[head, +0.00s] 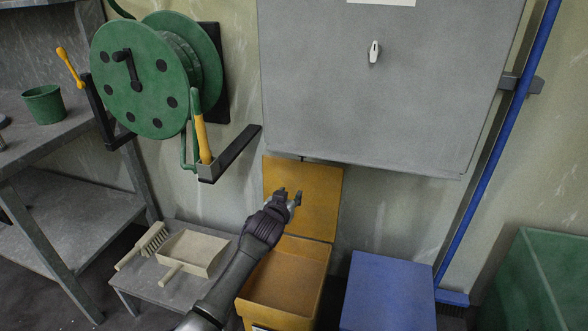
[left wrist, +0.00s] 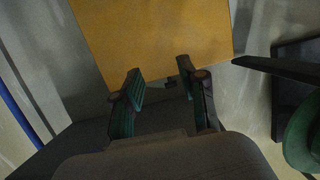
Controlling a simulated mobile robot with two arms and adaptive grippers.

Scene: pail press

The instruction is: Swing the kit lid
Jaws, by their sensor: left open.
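The yellow kit box (head: 286,281) stands open on the floor against the wall, and its inside looks empty. Its yellow lid (head: 318,205) stands raised at the back, leaning near the wall under the grey cabinet. My left gripper (head: 291,195) is open and empty in front of the lid's left half, with the forearm passing over the box's left side. In the left wrist view the lid (left wrist: 150,35) fills the upper middle beyond the open fingers (left wrist: 160,72). I cannot tell whether the fingertips touch the lid. My right gripper is not in view.
A blue box (head: 388,291) stands right of the yellow one. A grey cabinet (head: 390,95) hangs just above the lid. A green hose reel (head: 150,75) and black bracket (head: 232,155) are at upper left. A dustpan (head: 192,252) and brush (head: 142,245) lie on a low bench.

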